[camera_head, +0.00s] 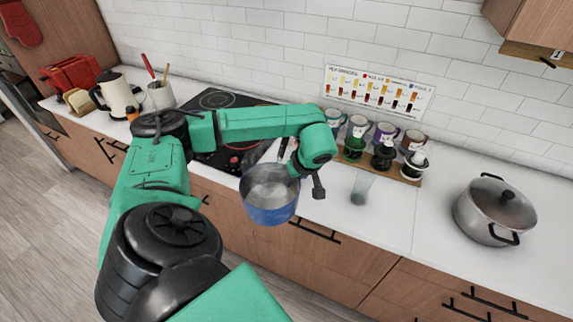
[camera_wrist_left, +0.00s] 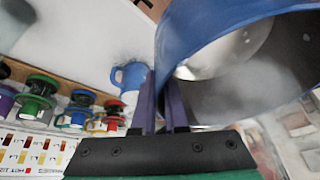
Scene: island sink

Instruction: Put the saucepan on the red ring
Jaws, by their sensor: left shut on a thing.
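The saucepan (camera_head: 268,208) is blue outside and grey inside. It is in the air in front of the counter's front edge, below the cooktop in the head view. My left gripper (camera_wrist_left: 165,100) is shut on the saucepan's wall near its rim; the blue wall fills the upper right of the wrist view (camera_wrist_left: 190,35). In the head view my left wrist hides most of the fingers. The black cooktop (camera_head: 240,101) lies behind my left arm, which covers part of it. A small red patch (camera_head: 234,162) shows near its front, but no full red ring is clear. My right gripper is not in view.
A lidded pot (camera_head: 495,210) stands on the right counter. A glass (camera_head: 361,187) stands right of the saucepan, before a wooden rack (camera_head: 408,178) with mugs. A kettle (camera_head: 117,95) and red toaster (camera_head: 72,76) stand at left. The counter between glass and pot is clear.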

